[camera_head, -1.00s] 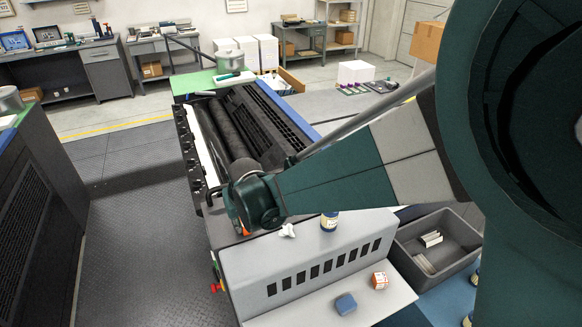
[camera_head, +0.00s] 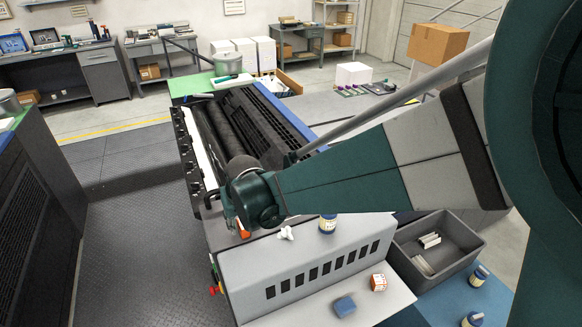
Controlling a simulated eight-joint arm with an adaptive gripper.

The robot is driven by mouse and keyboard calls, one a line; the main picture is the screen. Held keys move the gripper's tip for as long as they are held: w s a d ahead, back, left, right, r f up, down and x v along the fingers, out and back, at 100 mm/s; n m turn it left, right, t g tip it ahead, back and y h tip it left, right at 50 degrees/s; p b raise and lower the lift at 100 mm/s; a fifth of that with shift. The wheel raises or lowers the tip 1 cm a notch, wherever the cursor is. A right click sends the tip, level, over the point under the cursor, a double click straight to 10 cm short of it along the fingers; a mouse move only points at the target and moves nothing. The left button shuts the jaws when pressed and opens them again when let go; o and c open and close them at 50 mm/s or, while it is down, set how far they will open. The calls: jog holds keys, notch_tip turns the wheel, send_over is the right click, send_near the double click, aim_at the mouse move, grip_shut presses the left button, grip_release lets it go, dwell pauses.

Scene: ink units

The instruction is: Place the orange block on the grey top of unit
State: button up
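The end of my arm hangs over the left end of the grey unit (camera_head: 310,255). My gripper (camera_head: 239,226) is mostly hidden behind my dark green wrist, and its fingers cannot be made out. A small orange block (camera_head: 244,230) shows right at the gripper, below the wrist, beside the unit's upper left edge. I cannot tell whether the fingers are closed on it. The unit has a light grey top with a row of dark slots in its sloping front.
A white piece (camera_head: 286,233) and a blue-and-white jar (camera_head: 328,223) stand on the unit's top. A blue block (camera_head: 345,306) and an orange-and-white item (camera_head: 378,282) sit on the lower ledge. A grey bin (camera_head: 400,262) stands to the right, with black rollers (camera_head: 240,120) behind.

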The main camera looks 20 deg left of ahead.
jog(key=v, duration=1)
dwell(0.8)
jog(key=w+d+r+m+t, duration=0.1)
jog(key=d+r, duration=0.2)
jog(key=d, duration=0.7)
jog(key=w+d+r+m, duration=0.1)
jog(key=d+r+m, duration=0.1)
jog(key=d, duration=0.8)
jog(key=w+d+r+m+t, duration=0.1)
jog(key=d+r, duration=0.2)
jog(key=d, duration=0.8)
jog(key=s+d+m+h, duration=0.1)
jog(key=s+d, duration=0.3)
jog(key=d, duration=0.4)
jog(key=s+d+f+m+t+h, duration=0.1)
jog(key=s+d, duration=0.3)
jog(key=d, duration=0.5)
jog(key=s+d+f+m+t+h, duration=0.1)
jog(key=s+d+m, duration=0.2)
jog(key=d, duration=0.6)
jog(key=shift+s, duration=0.55)
